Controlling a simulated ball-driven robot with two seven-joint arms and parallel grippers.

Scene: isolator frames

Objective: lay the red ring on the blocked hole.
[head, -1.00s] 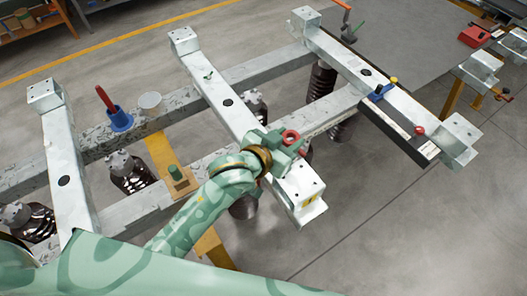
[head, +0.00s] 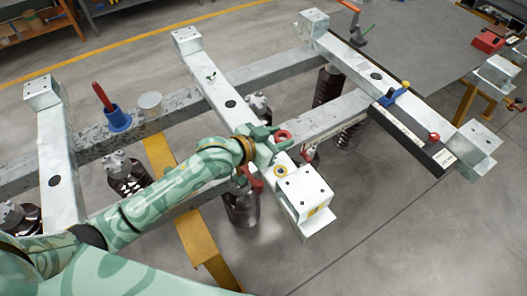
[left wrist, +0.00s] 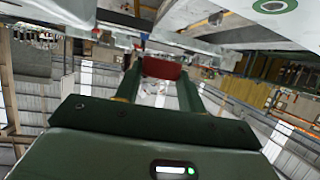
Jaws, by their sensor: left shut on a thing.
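The red ring (head: 284,135) is held in my left gripper (head: 276,138) in the head view, above the middle white crossbeam (head: 208,68). In the left wrist view the red ring (left wrist: 161,68) shows edge-on between the two fingers. Open dark holes show farther back on this beam (head: 230,104) and on the right crossbeam (head: 376,76). I cannot tell for sure which hole is blocked. My right gripper is not in view.
A blue clamp (head: 396,94) and a long black bar (head: 415,137) are at the right beam. Red clamp-like parts (head: 256,182) sit close to my gripper.

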